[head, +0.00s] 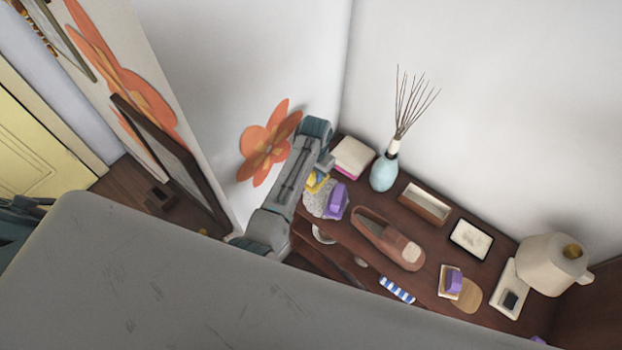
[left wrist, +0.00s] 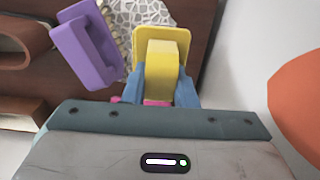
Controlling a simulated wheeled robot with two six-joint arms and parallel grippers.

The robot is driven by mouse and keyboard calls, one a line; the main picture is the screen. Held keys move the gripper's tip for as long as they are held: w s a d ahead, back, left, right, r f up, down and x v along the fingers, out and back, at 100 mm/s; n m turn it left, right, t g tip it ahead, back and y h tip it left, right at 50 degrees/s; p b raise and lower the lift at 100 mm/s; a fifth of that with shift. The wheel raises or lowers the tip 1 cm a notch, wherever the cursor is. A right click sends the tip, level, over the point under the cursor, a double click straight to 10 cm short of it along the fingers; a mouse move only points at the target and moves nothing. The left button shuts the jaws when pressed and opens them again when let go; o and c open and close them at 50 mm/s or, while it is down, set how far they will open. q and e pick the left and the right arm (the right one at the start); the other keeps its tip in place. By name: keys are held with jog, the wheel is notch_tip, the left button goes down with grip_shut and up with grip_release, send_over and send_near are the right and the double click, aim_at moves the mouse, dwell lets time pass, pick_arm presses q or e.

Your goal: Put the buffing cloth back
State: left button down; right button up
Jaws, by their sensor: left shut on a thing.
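My left gripper (head: 318,172) hangs over the left end of a dark wooden shelf unit. In the left wrist view its blue fingers (left wrist: 160,88) are shut on a yellow item (left wrist: 162,60) with a flat plate and a raised block. A bit of pink shows below it between the fingers. I cannot tell for sure which thing is the buffing cloth. A blue-and-white striped cloth (head: 397,290) lies near the front of the unit. A white-and-pink folded stack (head: 352,157) lies at the back. A pale textured round pad (head: 318,205) lies under the gripper. My right gripper is out of view.
A purple brush-like item (head: 337,200) sits close beside the held item. The top (head: 395,235) also carries a blue vase with sticks (head: 384,172), a brown shoe (head: 390,238), a small box (head: 425,204) and a beige jug (head: 553,262). Walls stand behind and left.

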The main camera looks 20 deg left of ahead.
aim_at(315, 180)
pick_arm(q)
notch_tip(315, 180, down, 4)
jog(key=shift+w+f, duration=0.1)
jog(key=shift+f, duration=0.45)
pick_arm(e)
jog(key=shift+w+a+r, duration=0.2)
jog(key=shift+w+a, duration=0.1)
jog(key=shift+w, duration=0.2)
pick_arm(q)
jog(key=shift+f, duration=0.15)
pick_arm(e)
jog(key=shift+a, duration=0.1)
pick_arm(q)
jog(key=c, duration=1.2)
grip_release()
jog(key=shift+o, duration=0.2)
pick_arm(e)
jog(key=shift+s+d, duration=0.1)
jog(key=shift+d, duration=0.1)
pick_arm(q)
jog(key=shift+r, duration=0.3)
notch_tip(315, 180, up, 12)
jog(key=shift+f, duration=0.2)
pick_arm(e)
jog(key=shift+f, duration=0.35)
